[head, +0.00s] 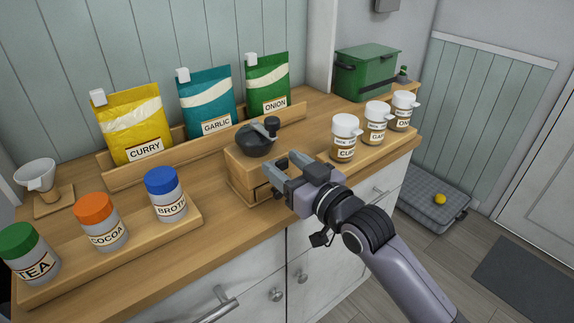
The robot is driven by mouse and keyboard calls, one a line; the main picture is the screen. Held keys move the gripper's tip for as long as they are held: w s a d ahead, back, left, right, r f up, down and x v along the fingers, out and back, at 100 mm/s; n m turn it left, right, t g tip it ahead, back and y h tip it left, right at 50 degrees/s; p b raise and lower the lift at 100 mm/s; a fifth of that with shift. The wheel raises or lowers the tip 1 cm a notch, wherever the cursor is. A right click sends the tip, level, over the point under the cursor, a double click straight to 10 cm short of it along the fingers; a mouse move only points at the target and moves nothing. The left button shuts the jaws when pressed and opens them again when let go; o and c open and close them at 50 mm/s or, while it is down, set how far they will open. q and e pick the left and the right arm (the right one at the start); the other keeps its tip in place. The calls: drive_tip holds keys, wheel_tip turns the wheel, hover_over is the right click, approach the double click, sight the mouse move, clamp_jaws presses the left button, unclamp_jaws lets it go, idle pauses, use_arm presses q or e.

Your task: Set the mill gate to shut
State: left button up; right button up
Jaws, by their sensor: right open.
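The mill is a wooden box (243,171) with a dark bowl (256,141) and a dark knobbed handle (271,126) on top. It stands upright near the counter's front edge, in the middle of the head view. My right gripper (279,167) is open and empty, with its grey fingers at the front right of the mill. The fingers and wrist cover part of the mill's front and right side. I cannot make out the gate or its position, nor whether the fingers touch the mill. My left gripper is not in view.
Yellow curry (134,125), teal garlic (207,103) and green onion (267,85) bags stand behind the mill. A wooden tray (120,262) holds tea, cocoa and broth jars at left. White-capped jars (344,145) stand right of my gripper. A green box (366,74) stands at the back.

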sight(283, 164)
drive_tip(key=shift+c, duration=0.3)
clamp_jaws()
drive_tip(key=shift+x, duration=1.4)
drive_tip(key=shift+c, duration=1)
unclamp_jaws()
drive_tip(key=shift+o, duration=1.3)
drive_tip(key=shift+w+a, duration=0.1)
